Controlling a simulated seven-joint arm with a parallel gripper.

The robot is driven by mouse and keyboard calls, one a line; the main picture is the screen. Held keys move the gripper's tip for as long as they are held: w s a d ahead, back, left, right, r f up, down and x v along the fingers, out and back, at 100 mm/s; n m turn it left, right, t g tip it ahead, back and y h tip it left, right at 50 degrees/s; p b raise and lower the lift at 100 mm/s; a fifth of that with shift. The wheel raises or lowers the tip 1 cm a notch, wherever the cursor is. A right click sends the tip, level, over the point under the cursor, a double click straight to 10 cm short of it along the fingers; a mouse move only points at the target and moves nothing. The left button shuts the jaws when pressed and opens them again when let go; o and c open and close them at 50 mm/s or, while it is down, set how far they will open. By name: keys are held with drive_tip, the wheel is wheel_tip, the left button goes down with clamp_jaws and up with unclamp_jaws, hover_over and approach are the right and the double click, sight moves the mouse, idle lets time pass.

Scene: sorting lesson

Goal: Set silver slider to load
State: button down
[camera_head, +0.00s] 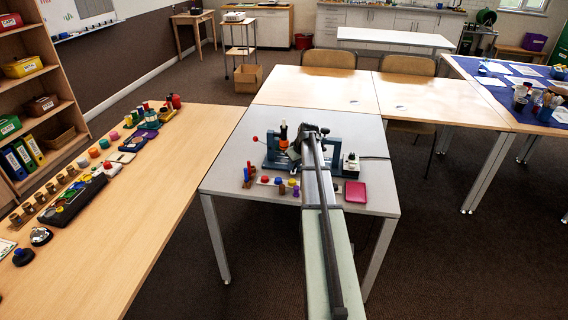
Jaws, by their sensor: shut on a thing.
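A blue machine (272,154) with upright ends stands on the grey table (225,178). A lever with a red ball (256,139) sticks out at its left. An orange and black upright part (283,133) rises near its middle. My gripper (294,154) is at the middle of the machine, dark and small, shut on a part there. My arm hides much of the machine's middle and right. I cannot make out the silver slider or a load mark.
In front of the machine are blue and red pegs (247,174) and a strip with several coloured knobs (281,184). A red pad (356,192) lies at the right. A wooden bench (130,215) with many small items stands left.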

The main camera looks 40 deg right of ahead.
drive_tip(key=shift+s+d, duration=1.1)
drive_tip(key=c, duration=0.9)
unclamp_jaws()
drive_tip(key=shift+c, duration=0.2)
drive_tip(key=v, duration=1.4)
drive_tip(key=shift+f, duration=0.15)
